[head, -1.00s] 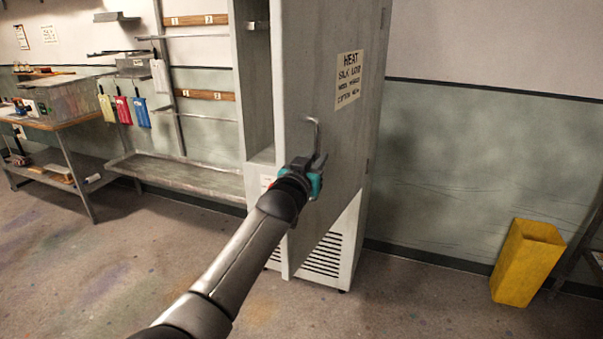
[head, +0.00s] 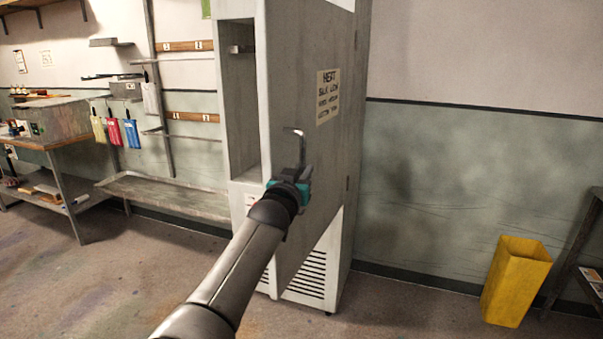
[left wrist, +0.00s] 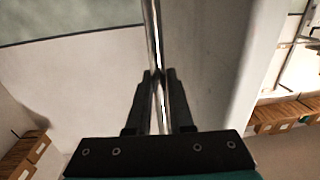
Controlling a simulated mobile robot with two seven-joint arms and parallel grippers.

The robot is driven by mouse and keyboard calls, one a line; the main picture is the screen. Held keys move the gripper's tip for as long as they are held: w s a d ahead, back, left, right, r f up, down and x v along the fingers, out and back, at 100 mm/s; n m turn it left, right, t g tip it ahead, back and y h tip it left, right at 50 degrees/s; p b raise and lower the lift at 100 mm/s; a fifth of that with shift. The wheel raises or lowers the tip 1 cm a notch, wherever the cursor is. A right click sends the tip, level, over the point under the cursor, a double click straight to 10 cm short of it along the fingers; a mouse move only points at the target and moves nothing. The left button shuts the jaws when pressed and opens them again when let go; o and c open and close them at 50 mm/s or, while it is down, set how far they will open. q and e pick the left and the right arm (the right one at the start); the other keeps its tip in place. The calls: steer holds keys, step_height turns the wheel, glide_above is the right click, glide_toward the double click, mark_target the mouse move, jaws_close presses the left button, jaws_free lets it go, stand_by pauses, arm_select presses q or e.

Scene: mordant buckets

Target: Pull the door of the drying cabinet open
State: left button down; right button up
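The drying cabinet (head: 238,187) is a tall grey-white cabinet in the middle of the head view. Its grey door (head: 325,165) is hinged on the right and stands ajar, swung out towards me. The open inside shows left of the door's free edge. A bent metal handle (head: 301,146) sticks out from the door. My left gripper (head: 299,176) is at the handle's lower part. In the left wrist view the handle's bar (left wrist: 153,40) runs between the fingers (left wrist: 159,78), which are closed on it. My right gripper is out of view.
A paper sign (head: 327,96) is on the door. A yellow bin (head: 516,281) and a dark shelf stand (head: 585,262) are at the right. A workbench (head: 62,140) and a wall rack with a trough (head: 165,196) are at the left. The floor in front is clear.

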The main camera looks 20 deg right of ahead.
arm_select(q)
steer(key=c, duration=1.2)
jaws_free()
steer(key=shift+d+r, duration=0.1)
steer(key=shift+r, duration=0.15)
steer(key=o, duration=0.4)
steer(key=shift+f, duration=0.2)
steer(key=shift+s, duration=0.1)
steer(key=shift+p+v, duration=0.75)
steer(key=shift+v, duration=0.3)
steer(key=p+v, duration=0.2)
steer(key=v, duration=1.1)
